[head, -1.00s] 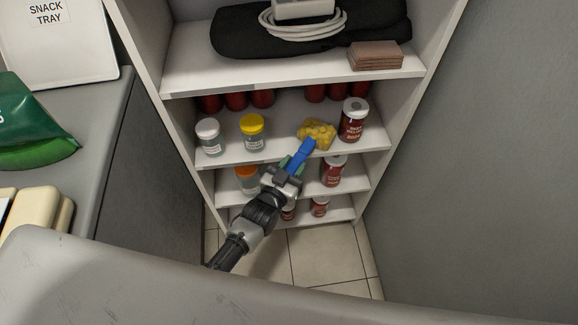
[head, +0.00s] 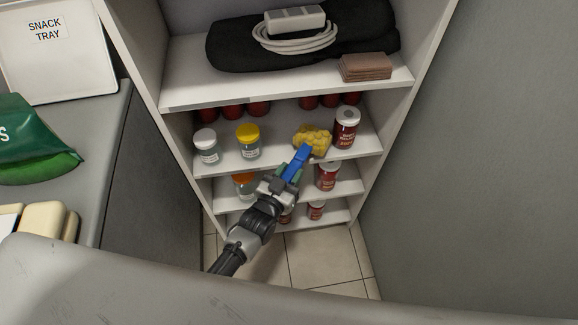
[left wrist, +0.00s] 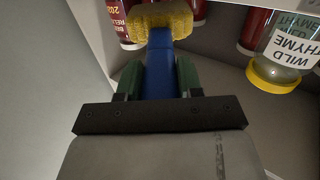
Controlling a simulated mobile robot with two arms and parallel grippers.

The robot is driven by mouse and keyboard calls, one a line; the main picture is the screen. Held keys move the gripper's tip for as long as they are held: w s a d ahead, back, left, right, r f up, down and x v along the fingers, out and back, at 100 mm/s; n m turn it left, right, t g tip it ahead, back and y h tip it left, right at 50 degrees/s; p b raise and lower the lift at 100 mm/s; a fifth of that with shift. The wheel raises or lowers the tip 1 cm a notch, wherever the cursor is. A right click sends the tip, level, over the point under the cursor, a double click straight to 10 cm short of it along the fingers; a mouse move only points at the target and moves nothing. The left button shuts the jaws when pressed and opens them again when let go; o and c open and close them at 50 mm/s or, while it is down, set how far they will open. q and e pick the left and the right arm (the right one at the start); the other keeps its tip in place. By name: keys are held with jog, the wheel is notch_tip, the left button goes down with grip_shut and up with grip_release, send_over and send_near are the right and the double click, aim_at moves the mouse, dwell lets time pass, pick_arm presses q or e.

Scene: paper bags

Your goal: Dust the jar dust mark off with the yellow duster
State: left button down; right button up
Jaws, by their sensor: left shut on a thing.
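The yellow duster has a fluffy yellow head (head: 312,140) and a blue handle (head: 298,162). My left gripper (head: 291,172) is shut on the handle, with its green fingers either side of it in the left wrist view (left wrist: 160,78). The duster head is at the second shelf, just left of a red-brown jar with a white lid (head: 346,130). In the left wrist view the duster head (left wrist: 160,17) overlaps part of that jar (left wrist: 120,22); I cannot tell whether they touch. I cannot make out a dust mark. My right gripper is not in view.
A yellow-lidded jar (head: 248,142) labelled wild thyme and a white-lidded jar (head: 206,147) stand left on the same shelf. Red jars line its back. A shelf above holds a black cloth (head: 225,55), a power strip and brown blocks (head: 366,67). More jars stand below.

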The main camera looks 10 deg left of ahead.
pick_arm(q)
jog(key=s+d+p, duration=0.2)
jog(key=s, duration=0.5)
jog(key=s+d+p, duration=0.2)
jog(key=s, duration=0.4)
jog(key=shift+s+d, duration=0.25)
jog(key=shift+s, duration=0.15)
